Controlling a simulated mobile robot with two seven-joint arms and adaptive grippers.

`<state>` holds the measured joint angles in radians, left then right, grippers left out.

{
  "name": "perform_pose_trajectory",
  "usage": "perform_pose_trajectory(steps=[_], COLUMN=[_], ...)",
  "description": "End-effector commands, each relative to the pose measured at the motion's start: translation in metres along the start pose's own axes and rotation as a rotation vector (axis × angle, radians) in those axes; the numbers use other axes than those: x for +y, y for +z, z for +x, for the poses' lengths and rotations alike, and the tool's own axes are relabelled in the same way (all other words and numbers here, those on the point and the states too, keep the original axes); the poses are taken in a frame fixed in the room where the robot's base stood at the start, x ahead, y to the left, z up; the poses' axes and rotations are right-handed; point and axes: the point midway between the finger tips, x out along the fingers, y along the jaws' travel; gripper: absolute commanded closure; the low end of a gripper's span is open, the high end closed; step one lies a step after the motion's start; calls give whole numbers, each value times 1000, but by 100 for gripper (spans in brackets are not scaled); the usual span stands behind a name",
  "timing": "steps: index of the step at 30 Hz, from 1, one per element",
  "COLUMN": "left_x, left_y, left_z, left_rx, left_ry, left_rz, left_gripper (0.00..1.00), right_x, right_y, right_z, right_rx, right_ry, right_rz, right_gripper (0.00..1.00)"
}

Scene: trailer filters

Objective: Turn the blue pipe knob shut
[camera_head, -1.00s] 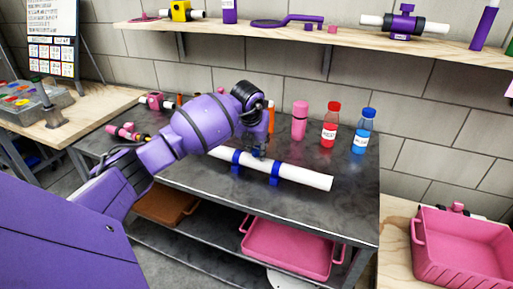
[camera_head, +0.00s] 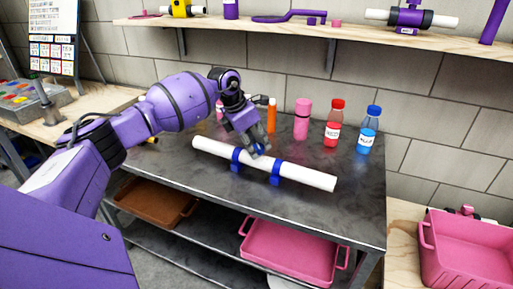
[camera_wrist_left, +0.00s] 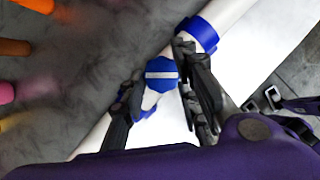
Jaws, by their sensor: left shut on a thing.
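A white pipe (camera_head: 305,177) lies across blue holders (camera_head: 276,172) on the dark metal table. The blue knob (camera_head: 259,148) is on the pipe, partly hidden by my left gripper (camera_head: 256,152) in the head view. In the left wrist view the knob (camera_wrist_left: 161,74) is a blue piece with a pale bar across it. It sits between the two dark fingers of my left gripper (camera_wrist_left: 155,92), which is shut on it. The finger on the right touches or nearly touches the knob's edge.
Behind the pipe stand an orange bottle (camera_head: 271,116), a pink bottle (camera_head: 302,118), a red bottle (camera_head: 333,124) and a blue bottle (camera_head: 368,130). A wall shelf (camera_head: 300,30) runs above. A pink crate (camera_head: 468,250) stands at right. The table's right part is clear.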

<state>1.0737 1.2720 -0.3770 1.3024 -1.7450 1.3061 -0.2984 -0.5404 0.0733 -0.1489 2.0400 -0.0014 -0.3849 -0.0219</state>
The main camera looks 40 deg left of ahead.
Motion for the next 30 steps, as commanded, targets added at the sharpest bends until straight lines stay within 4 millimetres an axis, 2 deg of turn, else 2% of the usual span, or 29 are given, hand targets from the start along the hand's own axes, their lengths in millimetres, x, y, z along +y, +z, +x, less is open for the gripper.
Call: perform_pose_trajectory(steps=[6,18,30], left_x=[1,2,2], left_y=[0,3,4], left_z=[4,5,5], left_rx=[1,0,2], left_ry=[-82,-214,-284], left_rz=[189,505,674], left_gripper=[97,97,97], right_x=[-2,-7,-9], right_y=[10,21,33], right_z=[12,22,28], right_rx=[-7,-16,-35], right_ry=[-4,-10,-13], right_rz=[0,0,0], right_gripper=[60,60,60])
